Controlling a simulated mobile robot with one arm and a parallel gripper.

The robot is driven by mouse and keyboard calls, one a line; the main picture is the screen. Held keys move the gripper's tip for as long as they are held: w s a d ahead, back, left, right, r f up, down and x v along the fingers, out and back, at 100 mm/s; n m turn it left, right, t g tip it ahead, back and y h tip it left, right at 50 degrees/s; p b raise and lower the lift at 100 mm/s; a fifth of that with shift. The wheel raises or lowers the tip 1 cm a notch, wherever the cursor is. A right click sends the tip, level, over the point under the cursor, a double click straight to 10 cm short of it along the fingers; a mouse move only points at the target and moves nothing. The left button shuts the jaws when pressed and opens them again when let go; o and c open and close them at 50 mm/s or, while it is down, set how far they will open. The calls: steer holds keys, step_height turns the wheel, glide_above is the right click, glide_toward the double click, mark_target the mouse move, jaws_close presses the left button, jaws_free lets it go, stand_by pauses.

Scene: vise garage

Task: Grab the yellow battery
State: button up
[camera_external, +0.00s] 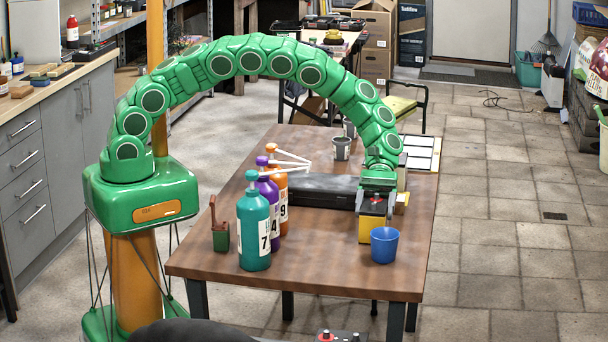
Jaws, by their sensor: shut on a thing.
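The yellow battery (371,230) is a boxy block with a dark top, near the right side of the wooden table (330,272). My gripper (374,204) is at the end of the green arm, pointing down at the battery's top. It is shut on the battery. The fingertips are small and partly hidden, and I cannot tell whether the battery touches the table. A blue cup (385,245) stands just in front of the battery and hides its lower right part.
Teal (254,228), purple (266,192) and orange pump bottles (282,190) stand left of a long black case (325,191). A small green pot (220,237) is at the left. Grey cups (342,148) stand behind. The table's front middle is clear.

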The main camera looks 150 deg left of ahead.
jaws_close()
steer(key=shift+r, duration=0.15)
steer(key=shift+r, duration=1.6)
steer(key=s+d+r, duration=0.8)
steer(key=s+r, duration=0.1)
steer(key=s, duration=0.2)
steer(key=shift+s+r, duration=0.2)
steer(key=shift+r, duration=0.05)
